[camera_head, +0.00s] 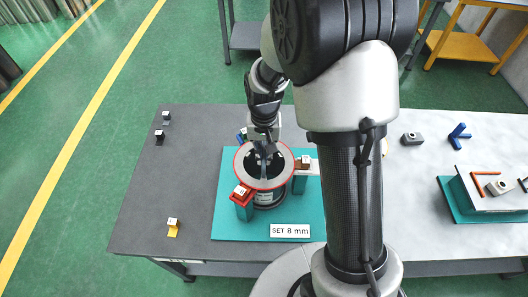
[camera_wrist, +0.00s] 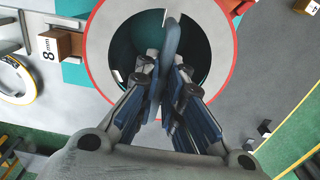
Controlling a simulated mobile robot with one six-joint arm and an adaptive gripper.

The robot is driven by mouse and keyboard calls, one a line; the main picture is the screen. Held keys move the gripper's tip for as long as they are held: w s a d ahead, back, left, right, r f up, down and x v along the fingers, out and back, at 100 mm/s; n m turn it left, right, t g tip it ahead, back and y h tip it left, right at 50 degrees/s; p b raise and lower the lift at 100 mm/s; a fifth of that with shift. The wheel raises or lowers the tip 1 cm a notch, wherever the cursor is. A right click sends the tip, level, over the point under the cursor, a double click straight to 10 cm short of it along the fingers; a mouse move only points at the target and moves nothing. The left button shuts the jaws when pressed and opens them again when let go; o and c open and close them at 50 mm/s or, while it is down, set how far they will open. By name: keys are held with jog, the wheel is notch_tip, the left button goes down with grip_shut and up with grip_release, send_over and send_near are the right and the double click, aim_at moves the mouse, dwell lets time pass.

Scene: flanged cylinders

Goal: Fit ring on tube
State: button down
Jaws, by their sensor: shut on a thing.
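A grey ring or flange with a red rim (camera_head: 283,166) lies at the middle of the teal board (camera_head: 226,220). It also shows in the wrist view (camera_wrist: 102,60), its round opening dark teal inside. Below it in the head view is a dark grey tube (camera_head: 270,199) with a pale label; whether ring and tube touch is hidden. My gripper (camera_head: 264,152) points down over the opening. In the wrist view my gripper (camera_wrist: 168,80) has its fingers closed on a narrow grey-blue bar (camera_wrist: 173,35) that stands across the opening. The bar's join to the ring is unclear.
A red block (camera_head: 242,197), a brown-white block (camera_head: 304,163) and a blue piece (camera_head: 241,135) stand around the ring. A "SET 8 mm" label (camera_head: 290,231) is in front. Small pieces, one yellow (camera_head: 173,228), lie left. Another teal stand (camera_head: 462,203) is right. My arm hides the middle.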

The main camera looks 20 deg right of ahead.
jog(key=c, duration=1.6)
grip_release()
jog(key=shift+c, duration=0.2)
jog(key=shift+r, duration=0.1)
jog(key=shift+r+p, duration=2.55)
jog(key=shift+r, duration=0.85)
